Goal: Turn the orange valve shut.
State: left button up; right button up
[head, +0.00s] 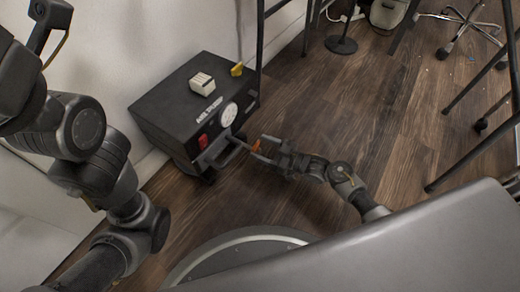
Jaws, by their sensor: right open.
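The orange valve (257,146) shows as a small orange piece at the front right of a black machine (160,112). My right gripper (260,149) is open at the valve, with its fingers close around the orange piece. I cannot tell whether they touch it. The fingers and palm hide part of the valve, so its angle is unclear. My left arm is raised at the left edge. A dark part at the top left corner may belong to my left gripper (50,14), but its jaws cannot be made out.
The machine carries a white dial (229,115), a red switch (203,141) and a front handle. A white block (202,83) and a yellow piece (237,70) are on top. Table legs stand behind and at the right. The wooden floor (350,110) right of the machine is mostly clear.

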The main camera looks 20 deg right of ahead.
jog(key=shift+w+a, duration=0.45)
jog(key=shift+a, duration=0.05)
jog(key=c, duration=1)
jog(key=shift+s+a+r+m+t+h+p, duration=0.1)
jog(key=shift+m+t+h+p, duration=0.65)
jog(key=shift+p, duration=0.5)
jog(key=o, duration=1)
